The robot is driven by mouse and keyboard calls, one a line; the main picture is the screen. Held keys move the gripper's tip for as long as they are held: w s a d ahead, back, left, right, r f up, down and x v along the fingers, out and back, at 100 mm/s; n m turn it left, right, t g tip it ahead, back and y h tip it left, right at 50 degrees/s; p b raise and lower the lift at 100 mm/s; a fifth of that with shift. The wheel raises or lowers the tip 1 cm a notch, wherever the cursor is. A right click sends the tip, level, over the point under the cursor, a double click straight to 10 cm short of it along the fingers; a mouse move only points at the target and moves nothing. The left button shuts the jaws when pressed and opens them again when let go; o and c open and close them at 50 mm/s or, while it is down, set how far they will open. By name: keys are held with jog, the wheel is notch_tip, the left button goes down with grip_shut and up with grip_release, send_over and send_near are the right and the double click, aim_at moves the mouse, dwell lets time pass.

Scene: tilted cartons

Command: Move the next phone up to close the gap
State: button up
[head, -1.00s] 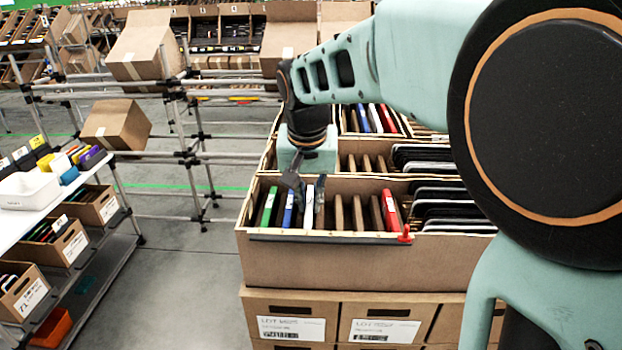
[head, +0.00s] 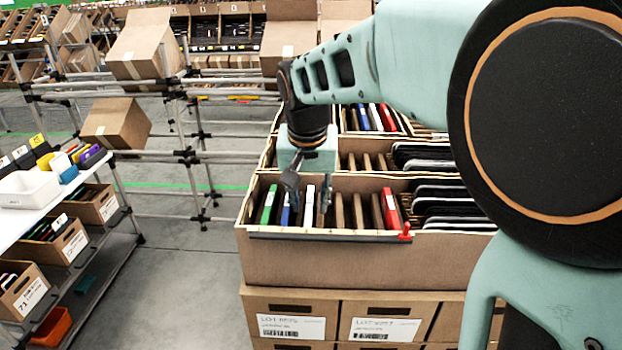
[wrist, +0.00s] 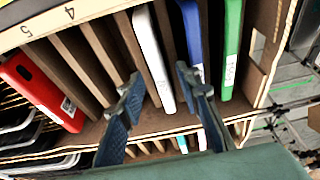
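The front carton (head: 330,262) holds a row of phones standing on edge between brown dividers. From the left come a green phone (head: 268,206), a blue phone (head: 285,215) and a white phone (head: 309,207). A red phone (head: 390,208) stands further right, past several dividers. My gripper (head: 308,188) points down over the row, fingers apart. In the wrist view my gripper (wrist: 160,90) has the white phone (wrist: 152,55) between its fingers, with visible space around it. One finger partly covers the blue phone (wrist: 193,30); the green phone (wrist: 231,50) is beyond it.
Dark phones or trays (head: 450,208) lie stacked at the right of the carton. More cartons with phones stand behind. Thin dividers (wrist: 75,55) fill the space between white and red phones. A shelf with bins (head: 30,190) stands at far left, across open floor.

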jog(key=v, duration=1.2)
jog(key=shift+r, duration=0.1)
notch_tip(320, 180, up, 7)
jog(key=p, duration=0.6)
jog(key=shift+d, duration=0.1)
